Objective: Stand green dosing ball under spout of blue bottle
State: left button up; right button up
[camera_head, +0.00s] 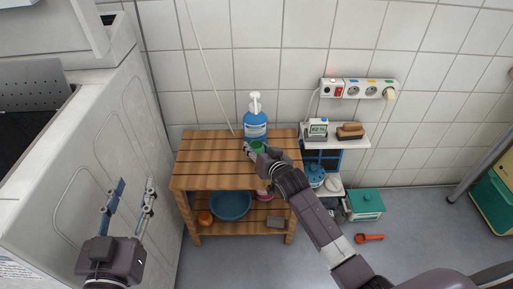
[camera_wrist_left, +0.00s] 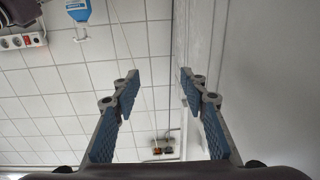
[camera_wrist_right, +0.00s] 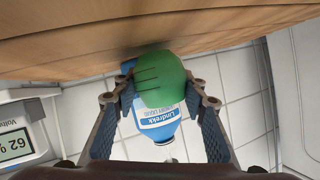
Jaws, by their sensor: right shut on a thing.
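The blue bottle (camera_head: 255,125) with a white pump top stands upright at the back of the wooden table (camera_head: 208,150). My right gripper (camera_head: 260,155) is shut on the green dosing ball (camera_head: 257,146), just in front of the bottle. In the right wrist view the ball (camera_wrist_right: 160,80) sits between the fingers, close to the tabletop, with the bottle (camera_wrist_right: 160,130) partly hidden behind it. I cannot tell whether the ball touches the wood. My left gripper (camera_head: 134,190) is open and empty beside the white machine; its spread fingers show in the left wrist view (camera_wrist_left: 159,78).
A small shelf (camera_head: 347,142) right of the table holds a digital meter (camera_head: 318,127) and a brush (camera_head: 350,131). A blue basin (camera_head: 230,205) sits on the lower shelf. A power strip (camera_head: 358,88) hangs on the wall. The table's left part is clear.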

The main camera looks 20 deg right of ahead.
pick_arm(q)
jog(key=shift+r, duration=0.55)
pick_arm(e)
jog(key=shift+f, duration=0.2)
pick_arm(q)
jog(key=shift+d+r+t+h, duration=0.1)
jog(key=shift+r+t+h, duration=0.2)
jog(key=shift+r+t, duration=0.2)
pick_arm(e)
jog(key=shift+f, duration=0.25)
jog(key=o, duration=1.2)
jog(key=shift+c, duration=0.2)
jog(key=v, duration=1.2)
jog(key=shift+f, duration=0.1)
